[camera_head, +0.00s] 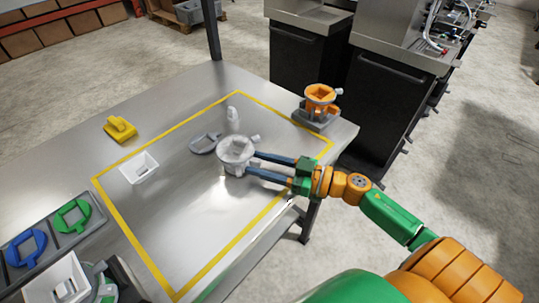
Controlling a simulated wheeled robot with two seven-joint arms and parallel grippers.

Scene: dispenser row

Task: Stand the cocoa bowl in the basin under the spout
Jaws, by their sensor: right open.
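A pale grey round piece (236,150) with a square opening and a side knob stands inside the yellow-taped area of the metal table. My right gripper (250,164) comes in from the right, its two blue fingers open and reaching to this piece. I cannot tell whether they touch it. A similar orange piece (320,97) sits on a grey block (316,120) at the table's far right corner. No label shows which piece is the cocoa bowl, and I cannot clearly make out a basin or spout. My left gripper is not in view.
A flat grey ring (205,143) and a small white piece (233,114) lie near the round piece. A white square dish (138,168) and a yellow piece (120,128) are further left. A dark tray (40,262) holds green and blue pieces. The taped area's front is clear.

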